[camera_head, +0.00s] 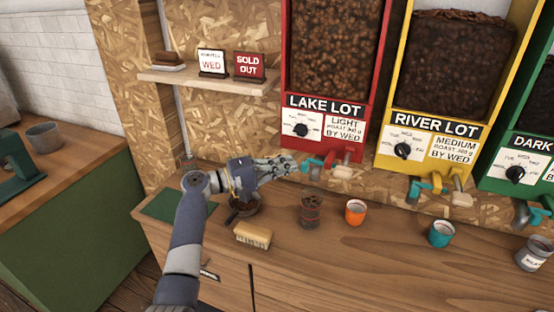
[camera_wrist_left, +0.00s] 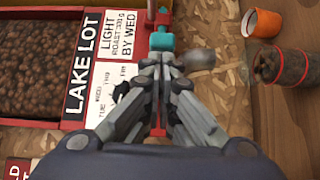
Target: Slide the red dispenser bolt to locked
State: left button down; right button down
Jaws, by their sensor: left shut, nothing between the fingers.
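The red dispenser (camera_head: 328,125) labelled LAKE LOT hangs on the back wall, filled with beans; it also shows in the left wrist view (camera_wrist_left: 40,122). Under it are a teal bolt handle (camera_head: 313,162) and a red part beside a pale spout. The teal piece (camera_wrist_left: 162,41) shows just past my fingertips in the wrist view. My left gripper (camera_head: 290,164) is shut and empty, its tips close to the left of the teal handle; it also shows in the wrist view (camera_wrist_left: 158,60). I cannot tell whether the tips touch it. The fingers hide part of the bolt. My right gripper is out of view.
On the counter (camera_head: 350,260) stand a bean-filled can (camera_head: 311,211), an orange cup (camera_head: 355,212), a teal cup (camera_head: 441,234), a brush (camera_head: 253,234) and a dark pan (camera_head: 242,211) under my left wrist. The yellow dispenser (camera_head: 374,140) hangs to the right.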

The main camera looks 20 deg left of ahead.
pick_arm(q)
jog(key=shift+f, duration=0.1)
jog(key=shift+d, duration=0.1)
jog(key=d, duration=0.3)
jog(key=shift+d, duration=0.4)
